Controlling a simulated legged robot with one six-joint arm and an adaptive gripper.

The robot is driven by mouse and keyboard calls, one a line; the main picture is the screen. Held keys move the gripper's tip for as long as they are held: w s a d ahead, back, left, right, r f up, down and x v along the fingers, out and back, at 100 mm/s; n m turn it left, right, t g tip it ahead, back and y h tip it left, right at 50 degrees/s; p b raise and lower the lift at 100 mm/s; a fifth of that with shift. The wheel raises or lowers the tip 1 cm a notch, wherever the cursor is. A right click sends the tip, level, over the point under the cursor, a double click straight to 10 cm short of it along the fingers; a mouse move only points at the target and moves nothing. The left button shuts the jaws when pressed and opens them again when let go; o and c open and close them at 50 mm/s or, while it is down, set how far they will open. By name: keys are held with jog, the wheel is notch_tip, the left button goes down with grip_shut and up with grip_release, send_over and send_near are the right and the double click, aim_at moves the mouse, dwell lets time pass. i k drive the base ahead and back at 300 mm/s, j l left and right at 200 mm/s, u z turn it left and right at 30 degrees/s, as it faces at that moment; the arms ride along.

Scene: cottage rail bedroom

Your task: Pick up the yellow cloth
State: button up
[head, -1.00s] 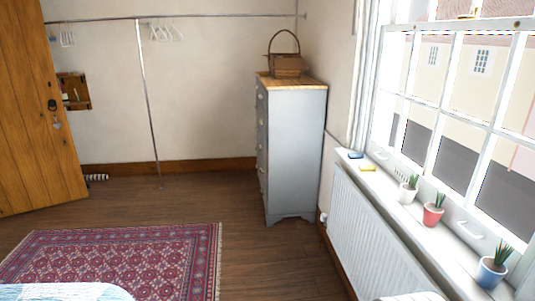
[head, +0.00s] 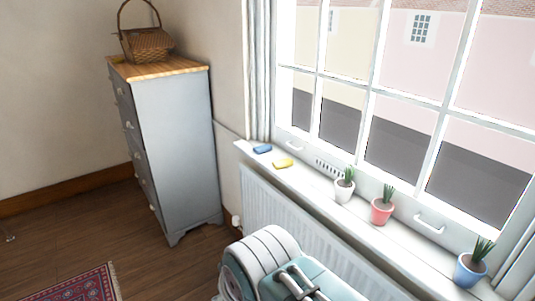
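The yellow cloth (head: 283,163) is a small, flat, folded-looking piece lying on the white windowsill (head: 310,185), near the sill's far left end. Nothing covers it. A blue cloth-like piece (head: 262,149) lies just beyond it to the left, apart from it. Part of my own arm, white and teal, shows at the bottom middle, below and in front of the sill. I cannot make out my gripper's fingers in this view, and nothing of mine touches the yellow cloth.
Potted plants in white (head: 344,189), pink (head: 382,211) and blue (head: 472,269) pots stand along the sill to the right. A radiator (head: 262,205) is below it. A grey dresser (head: 178,145) with a wicker basket (head: 146,45) stands left. Wooden floor is open at lower left.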

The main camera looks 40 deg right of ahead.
aim_at(280, 164)
jog(key=i+z, duration=0.35)
jog(key=i+j+z, duration=0.3)
jog(key=i, duration=0.2)
jog(key=i+j+z, duration=0.2)
jog(key=i+z, duration=0.15)
jog(key=i+j+z, duration=0.1)
jog(key=i+z, duration=0.15)
jog(key=z, duration=0.15)
jog(key=i+j+z, duration=0.2)
jog(key=z, duration=0.15)
jog(key=i+j+z, duration=0.2)
jog(key=z, duration=0.2)
jog(key=i+j+z, duration=0.15)
jog(key=j+z, duration=0.25)
jog(key=i+j+z, duration=0.2)
jog(key=j+z, duration=0.25)
jog(key=i, duration=0.05)
